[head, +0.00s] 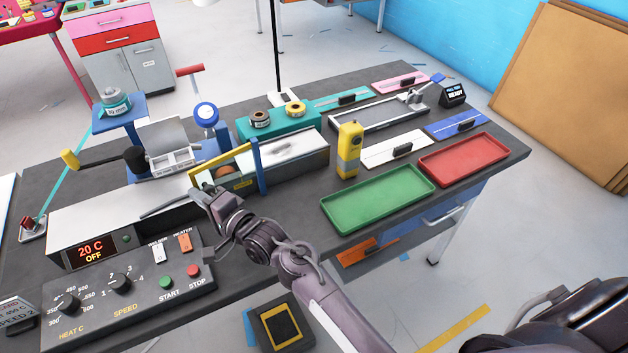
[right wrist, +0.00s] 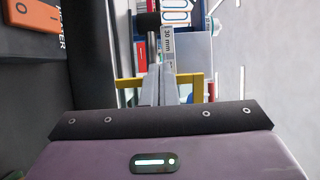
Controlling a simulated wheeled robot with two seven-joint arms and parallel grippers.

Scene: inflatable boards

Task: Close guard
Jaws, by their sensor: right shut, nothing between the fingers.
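The guard is a clear panel in a yellow frame (head: 222,161) with a blue upright (head: 264,167) at its right end. It stands at the front of the long grey-and-white machine (head: 297,158), and an orange-brown round part shows through it. My right gripper (head: 204,194) is shut and empty, close to the frame's lower left corner in the head view. I cannot tell whether it touches the frame. In the right wrist view the shut fingers (right wrist: 158,86) point at the yellow frame (right wrist: 186,79), and part of the frame is hidden behind them. My left gripper is not in view.
A control panel (head: 128,291) with dials and START and STOP buttons is in front, beside a display (head: 90,250) reading 20 C OFF. A yellow device (head: 348,150), a green tray (head: 378,198) and a red tray (head: 463,160) stand to the right.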

